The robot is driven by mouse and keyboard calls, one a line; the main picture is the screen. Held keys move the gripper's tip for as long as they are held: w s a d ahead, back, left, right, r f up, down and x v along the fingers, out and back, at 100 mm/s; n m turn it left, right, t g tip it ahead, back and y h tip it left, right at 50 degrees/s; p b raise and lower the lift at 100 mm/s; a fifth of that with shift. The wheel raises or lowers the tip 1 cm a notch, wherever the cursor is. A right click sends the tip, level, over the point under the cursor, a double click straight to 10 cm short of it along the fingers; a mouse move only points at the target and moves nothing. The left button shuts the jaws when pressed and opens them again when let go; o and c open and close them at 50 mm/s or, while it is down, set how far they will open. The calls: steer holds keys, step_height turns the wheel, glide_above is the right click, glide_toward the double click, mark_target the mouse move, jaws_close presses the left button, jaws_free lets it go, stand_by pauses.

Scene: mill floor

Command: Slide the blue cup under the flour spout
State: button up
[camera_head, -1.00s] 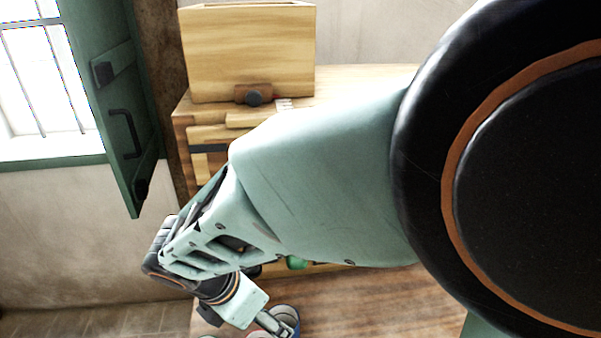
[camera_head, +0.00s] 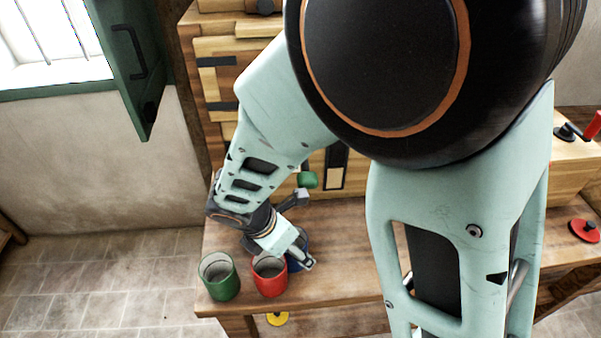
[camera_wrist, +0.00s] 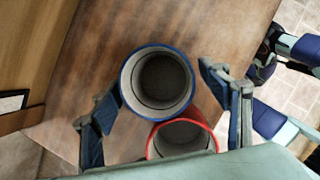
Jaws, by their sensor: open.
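The blue cup (camera_head: 304,238) stands on the wooden bench, mostly hidden behind my gripper (camera_head: 303,261) in the head view. In the wrist view, the empty blue-rimmed cup (camera_wrist: 158,82) lies between the two spread fingers of my gripper (camera_wrist: 155,95). The fingers are open, with a gap visible on the right side; I cannot tell whether the left finger touches the cup. I cannot make out the flour spout for certain; my arm covers much of the wooden mill cabinet (camera_head: 228,60).
A red cup (camera_head: 270,280) stands right beside the blue cup, and a green cup (camera_head: 220,283) stands left of it near the bench's front edge. A green knob (camera_head: 307,180) sits behind my gripper. The bench top (camera_head: 345,270) is bare to the right.

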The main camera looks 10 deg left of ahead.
steer(key=shift+c, duration=0.5)
steer(key=c, duration=1.3)
